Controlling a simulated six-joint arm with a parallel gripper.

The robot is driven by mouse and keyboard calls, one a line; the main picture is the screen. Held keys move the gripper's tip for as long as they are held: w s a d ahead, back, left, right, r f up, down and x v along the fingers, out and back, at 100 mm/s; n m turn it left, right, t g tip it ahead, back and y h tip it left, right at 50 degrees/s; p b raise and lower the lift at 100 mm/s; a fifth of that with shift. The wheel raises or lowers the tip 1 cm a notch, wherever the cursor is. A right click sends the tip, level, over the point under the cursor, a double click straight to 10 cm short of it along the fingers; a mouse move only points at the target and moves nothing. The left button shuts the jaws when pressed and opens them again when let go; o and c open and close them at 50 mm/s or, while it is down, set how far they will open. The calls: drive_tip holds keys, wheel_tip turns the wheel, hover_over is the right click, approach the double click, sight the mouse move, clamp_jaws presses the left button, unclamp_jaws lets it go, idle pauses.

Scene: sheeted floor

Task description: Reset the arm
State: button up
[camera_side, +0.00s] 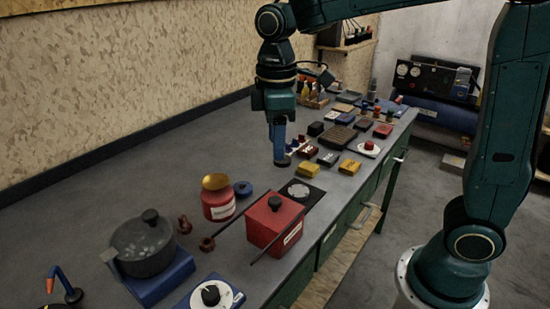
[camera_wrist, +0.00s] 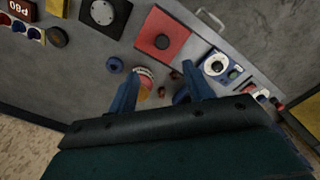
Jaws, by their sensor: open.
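My gripper (camera_side: 280,158) hangs from the arm with its blue fingers pointing down, above the workbench (camera_side: 130,202) and behind the red box (camera_side: 268,226). In the wrist view my gripper (camera_wrist: 158,92) shows two blue fingers spread apart, open. A red jar with a gold top (camera_side: 217,207) appears between the fingers in the wrist view (camera_wrist: 145,76), below and apart from them. Nothing is seen held.
A dark pot (camera_side: 143,250) on a blue base stands at front left. A dial (camera_side: 211,296) and thin dark rods lie near the red box. A blue ring (camera_side: 243,189) lies by the jar. Several small blocks (camera_side: 308,169) and trays fill the far bench. A wall runs along the left.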

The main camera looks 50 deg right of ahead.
drive_tip(key=shift+r, duration=0.1)
idle(0.3)
drive_tip(key=s+d+m+t, duration=0.2)
drive_tip(key=s+d+m, duration=0.1)
drive_tip(key=s, duration=0.6)
drive_tip(key=s+d+m+t, duration=0.3)
drive_tip(key=s+m, duration=0.3)
drive_tip(key=s, duration=0.2)
drive_tip(key=shift+s+r+t, duration=0.3)
drive_tip(key=shift+s+r, duration=0.05)
idle(1.1)
